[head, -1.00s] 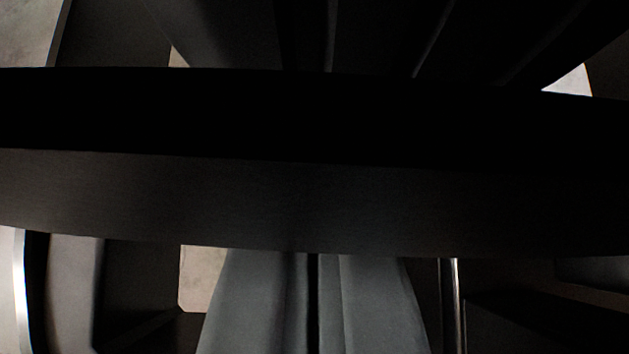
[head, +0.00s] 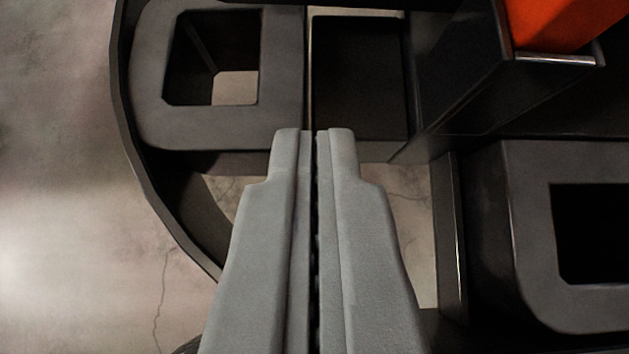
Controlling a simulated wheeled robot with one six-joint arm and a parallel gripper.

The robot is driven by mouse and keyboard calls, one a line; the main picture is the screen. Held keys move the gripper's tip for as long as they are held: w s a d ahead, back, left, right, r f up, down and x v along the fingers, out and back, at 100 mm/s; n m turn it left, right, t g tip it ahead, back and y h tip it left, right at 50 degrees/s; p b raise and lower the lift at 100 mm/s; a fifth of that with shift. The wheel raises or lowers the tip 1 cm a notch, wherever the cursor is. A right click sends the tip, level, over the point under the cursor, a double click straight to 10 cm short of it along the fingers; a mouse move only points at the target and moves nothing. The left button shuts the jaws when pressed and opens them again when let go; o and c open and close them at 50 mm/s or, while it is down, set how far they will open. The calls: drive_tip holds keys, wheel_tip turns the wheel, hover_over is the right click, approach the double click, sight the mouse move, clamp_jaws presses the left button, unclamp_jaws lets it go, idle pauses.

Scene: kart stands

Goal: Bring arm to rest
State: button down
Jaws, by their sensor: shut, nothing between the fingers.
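My gripper (head: 315,133) points up the middle of the head view. Its two grey fingers lie side by side with only a thin dark line between them. It is shut and holds nothing. The fingertips show in front of a dark frame with square openings; I cannot tell whether they touch it.
A dark grey block with a square opening (head: 150,110) lies at the upper left inside a curved dark rim (head: 124,100). A similar block (head: 528,230) is at the right. An orange thing (head: 565,22) stands at the top right. Bare cracked floor (head: 60,180) is at the left.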

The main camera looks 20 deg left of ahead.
drive_tip(key=s+a+r+m+t+h, duration=0.1)
drive_tip(key=s+r+t, duration=0.1)
drive_tip(key=s+r, duration=0.4)
drive_tip(key=s+a+r+m+t+h, duration=0.1)
drive_tip(key=s+r+t, duration=0.2)
drive_tip(key=s, duration=0.9)
drive_tip(key=s+a+r+m+t+h, duration=0.1)
drive_tip(key=s+r+t, duration=0.1)
drive_tip(key=s+r, duration=0.6)
drive_tip(key=shift+s+a+r+m+t, duration=0.15)
drive_tip(key=shift+s+r+m+t, duration=0.2)
drive_tip(key=shift+s, duration=0.7)
